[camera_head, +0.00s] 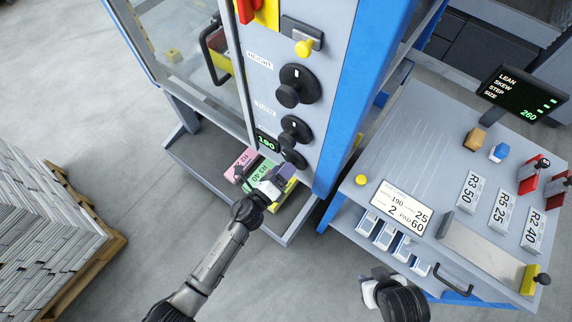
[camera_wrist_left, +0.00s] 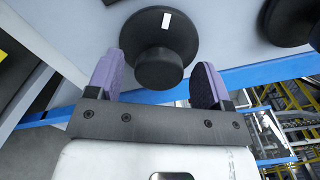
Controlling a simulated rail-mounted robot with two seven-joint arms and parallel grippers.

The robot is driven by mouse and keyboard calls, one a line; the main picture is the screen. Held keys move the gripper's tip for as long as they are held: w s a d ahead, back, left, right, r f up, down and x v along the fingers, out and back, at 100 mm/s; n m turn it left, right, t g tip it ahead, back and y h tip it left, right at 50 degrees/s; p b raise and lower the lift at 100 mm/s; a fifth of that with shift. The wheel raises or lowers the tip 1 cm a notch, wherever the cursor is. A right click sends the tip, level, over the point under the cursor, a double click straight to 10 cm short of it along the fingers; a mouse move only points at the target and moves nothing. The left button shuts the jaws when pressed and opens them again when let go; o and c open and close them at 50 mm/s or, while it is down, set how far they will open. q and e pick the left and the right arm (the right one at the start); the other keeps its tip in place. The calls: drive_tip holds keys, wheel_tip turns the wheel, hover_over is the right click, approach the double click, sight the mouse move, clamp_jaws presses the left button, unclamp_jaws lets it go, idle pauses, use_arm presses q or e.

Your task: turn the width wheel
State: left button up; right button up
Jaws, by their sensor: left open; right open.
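The machine's front panel carries several black wheels. The top wheel (camera_head: 299,84) has the label HEIGHT. A middle wheel (camera_head: 296,130) sits below a label I cannot read clearly. A lower wheel (camera_head: 294,159) is partly hidden; I cannot tell which one is the width wheel. My left gripper (camera_head: 277,182) is at the lower part of the panel. In the left wrist view its open purple-padded fingers (camera_wrist_left: 158,88) stand on either side of the hub of a black wheel (camera_wrist_left: 165,40) with a white mark; I see no clear grip. My right gripper (camera_head: 376,288) is open, low in front of the side desk.
A green display (camera_head: 266,142) reads 190. The side desk (camera_head: 420,150) at the right holds a card, labelled plates and levers. A pallet of newspapers (camera_head: 50,225) stands at the left. Another wheel (camera_wrist_left: 290,20) is nearby.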

use_arm(q)
drive_tip(key=v, duration=1.2)
drive_tip(key=shift+p, duration=0.45)
